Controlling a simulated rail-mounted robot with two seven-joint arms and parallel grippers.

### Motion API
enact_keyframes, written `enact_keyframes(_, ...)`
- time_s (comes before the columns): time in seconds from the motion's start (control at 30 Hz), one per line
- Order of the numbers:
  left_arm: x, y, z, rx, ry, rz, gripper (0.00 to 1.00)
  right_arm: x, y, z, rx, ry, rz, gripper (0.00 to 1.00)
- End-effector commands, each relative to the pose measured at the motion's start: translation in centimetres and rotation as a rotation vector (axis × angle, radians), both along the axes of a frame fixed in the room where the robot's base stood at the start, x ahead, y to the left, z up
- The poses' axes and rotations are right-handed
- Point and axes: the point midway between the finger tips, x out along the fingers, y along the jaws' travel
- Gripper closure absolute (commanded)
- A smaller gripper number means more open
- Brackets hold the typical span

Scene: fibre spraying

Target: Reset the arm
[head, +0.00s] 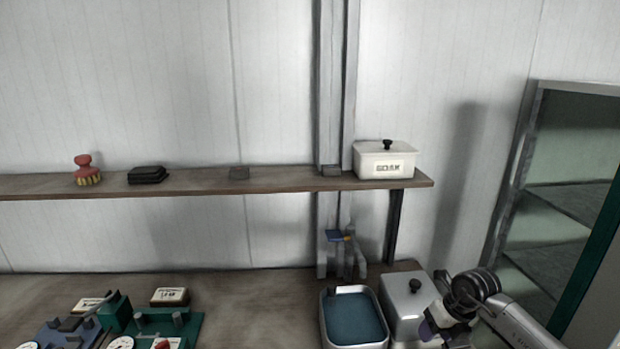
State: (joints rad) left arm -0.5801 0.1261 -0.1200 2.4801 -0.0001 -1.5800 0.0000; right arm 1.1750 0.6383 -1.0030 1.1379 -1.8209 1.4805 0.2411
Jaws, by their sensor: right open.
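My right arm comes in from the lower right, its dark wrist joint beside a grey lidded box (403,305). My right gripper (432,328) is at the bottom edge of the head view, low in front of the right side of that box. It is open, and I see nothing held in it. Its fingertips are small and partly hidden, and I cannot tell whether it touches the box. My left arm and gripper are not in view.
A tray with a blue-green inside (352,318) stands left of the box on the bench (255,310). Green and blue fixtures (165,325) stand at the left. A shelf (280,184) holds a white "SOAK" box (384,162) and a red brush (85,170). A cabinet (560,190) stands right.

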Motion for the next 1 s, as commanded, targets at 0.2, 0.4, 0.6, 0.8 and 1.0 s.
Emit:
enact_keyframes(0.2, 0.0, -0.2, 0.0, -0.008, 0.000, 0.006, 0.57, 5.0, 6.4, 5.4, 0.360, -0.412, -0.005, 0.49)
enact_keyframes(0.4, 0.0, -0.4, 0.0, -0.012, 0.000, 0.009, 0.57, 6.9, 11.1, 14.9, 0.741, -0.770, -0.080, 0.49)
enact_keyframes(0.6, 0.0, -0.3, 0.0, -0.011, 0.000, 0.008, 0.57, 5.7, 12.3, 26.3, 1.157, -1.067, -0.265, 0.49)
enact_keyframes(0.8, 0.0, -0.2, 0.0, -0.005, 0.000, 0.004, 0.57, 2.2, 10.5, 35.6, 1.578, -1.225, -0.582, 0.49)
enact_keyframes(1.0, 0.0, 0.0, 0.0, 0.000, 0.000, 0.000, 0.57, -1.4, 7.6, 36.1, 1.885, -1.121, -1.089, 0.49)
